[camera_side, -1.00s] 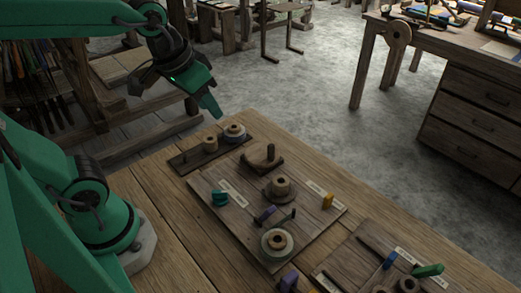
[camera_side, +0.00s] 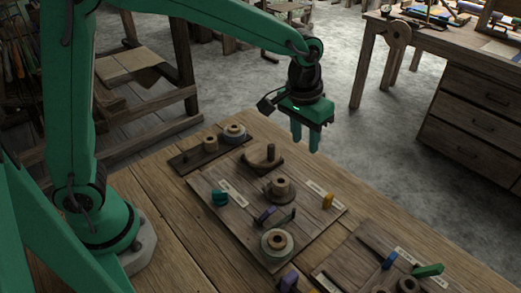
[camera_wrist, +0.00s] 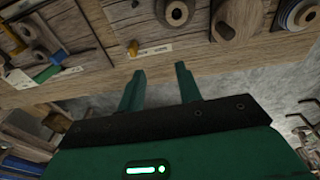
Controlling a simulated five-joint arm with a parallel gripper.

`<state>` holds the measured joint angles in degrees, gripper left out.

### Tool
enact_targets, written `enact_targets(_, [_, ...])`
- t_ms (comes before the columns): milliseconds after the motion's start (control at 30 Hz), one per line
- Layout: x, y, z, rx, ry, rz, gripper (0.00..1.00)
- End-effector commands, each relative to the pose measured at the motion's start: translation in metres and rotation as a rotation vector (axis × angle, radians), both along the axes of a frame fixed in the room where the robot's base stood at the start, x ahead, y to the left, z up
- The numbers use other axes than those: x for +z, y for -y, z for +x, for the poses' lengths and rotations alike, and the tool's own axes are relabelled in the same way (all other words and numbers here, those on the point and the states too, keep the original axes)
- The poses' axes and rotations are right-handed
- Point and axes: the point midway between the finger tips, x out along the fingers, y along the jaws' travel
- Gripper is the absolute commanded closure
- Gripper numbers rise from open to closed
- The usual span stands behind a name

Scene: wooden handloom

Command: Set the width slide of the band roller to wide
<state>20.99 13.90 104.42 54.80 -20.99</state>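The labels are too small to read, so I cannot tell which part is the width slide. The yellow knob also shows in the wrist view (camera_wrist: 132,49), just beyond my fingertips. My gripper (camera_side: 306,145) is open and empty, pointing down, apart from the board and above its far side. Both separated fingers show in the wrist view (camera_wrist: 161,76).
A second board (camera_side: 345,258) at lower right carries a blue handle (camera_side: 390,260) and a green handle (camera_side: 428,270). The left tabletop (camera_side: 180,225) is clear.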

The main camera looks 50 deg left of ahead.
Motion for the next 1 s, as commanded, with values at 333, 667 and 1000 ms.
enact_targets(333, [-0.064,0.058,0.024,-0.002,-0.089,0.031,0.65])
enact_targets(667, [-0.085,0.075,0.029,0.000,-0.113,0.043,0.65])
enact_targets(1000, [-0.094,0.075,0.028,0.000,-0.114,0.044,0.65])
